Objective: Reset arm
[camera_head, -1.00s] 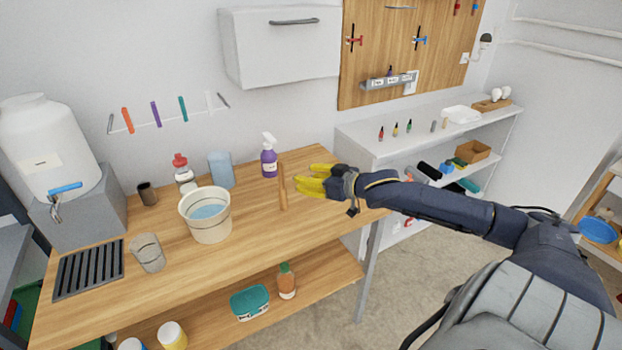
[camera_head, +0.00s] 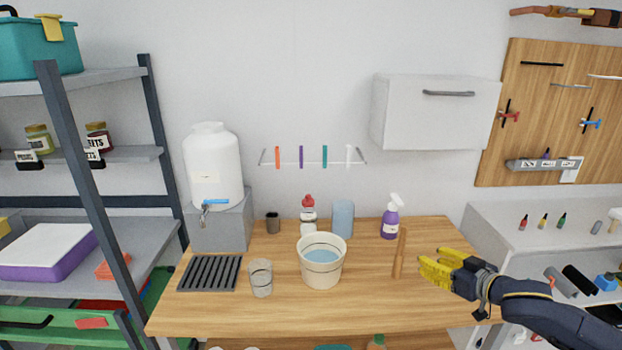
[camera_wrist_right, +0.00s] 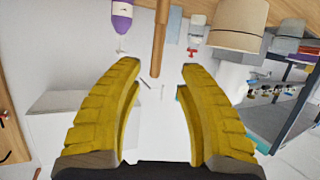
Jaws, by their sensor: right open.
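My right gripper (camera_head: 432,268) is open, with yellow fingers, at the right end of the wooden table (camera_head: 390,305). It sits just right of an upright wooden rod (camera_head: 399,254) and appears apart from it. In the right wrist view the two yellow fingers (camera_wrist_right: 158,75) are spread with nothing between them, and the rod (camera_wrist_right: 160,40) shows beyond the fingertips. My right arm reaches in from the lower right. My left gripper is not in view.
On the table stand a bucket of water (camera_head: 321,275), a glass (camera_head: 261,278), a black drain rack (camera_head: 210,274), a purple spray bottle (camera_head: 390,222) and a white water tank (camera_head: 212,165). Shelves (camera_head: 110,158) stand left. A white cabinet (camera_head: 435,112) hangs above.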

